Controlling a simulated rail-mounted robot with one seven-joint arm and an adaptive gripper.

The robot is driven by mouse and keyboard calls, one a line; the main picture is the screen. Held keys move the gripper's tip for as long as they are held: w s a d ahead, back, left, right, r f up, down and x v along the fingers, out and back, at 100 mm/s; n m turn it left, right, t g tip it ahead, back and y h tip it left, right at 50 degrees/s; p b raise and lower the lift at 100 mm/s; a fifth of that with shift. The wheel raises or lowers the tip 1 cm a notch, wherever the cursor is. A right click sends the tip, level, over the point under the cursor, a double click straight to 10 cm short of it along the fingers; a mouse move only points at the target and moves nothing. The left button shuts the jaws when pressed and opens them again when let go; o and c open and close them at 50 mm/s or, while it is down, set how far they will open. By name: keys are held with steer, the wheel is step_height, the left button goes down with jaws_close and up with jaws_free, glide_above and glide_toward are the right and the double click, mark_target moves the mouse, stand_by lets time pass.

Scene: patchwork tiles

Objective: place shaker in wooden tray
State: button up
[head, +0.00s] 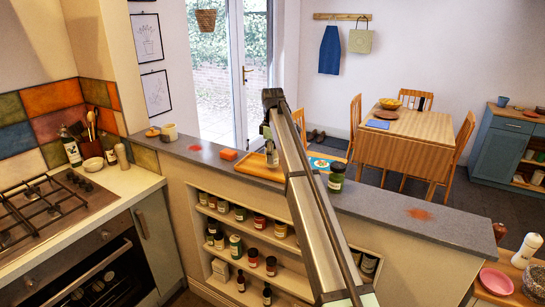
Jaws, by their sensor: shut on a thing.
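A wooden tray (249,165) lies on the grey counter ledge, partly hidden behind my arm. My gripper (270,147) is over the tray's far right part, pointing down. It is shut on a small dark thing, seemingly the shaker (272,158), which is mostly hidden by the gripper and arm. I cannot tell whether the shaker touches the tray's floor or hangs just above it.
A dark jar with a pale label (336,178) stands on the ledge right of my arm. A cup (169,131) stands at the far left. Reddish spills (419,214) mark the otherwise clear right ledge.

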steer(key=shift+f, duration=0.7)
steer(key=o, duration=1.3)
steer(key=shift+f, duration=0.1)
steer(key=shift+o, duration=0.2)
step_height(320, 180, up, 12)
steer(key=b, duration=0.3)
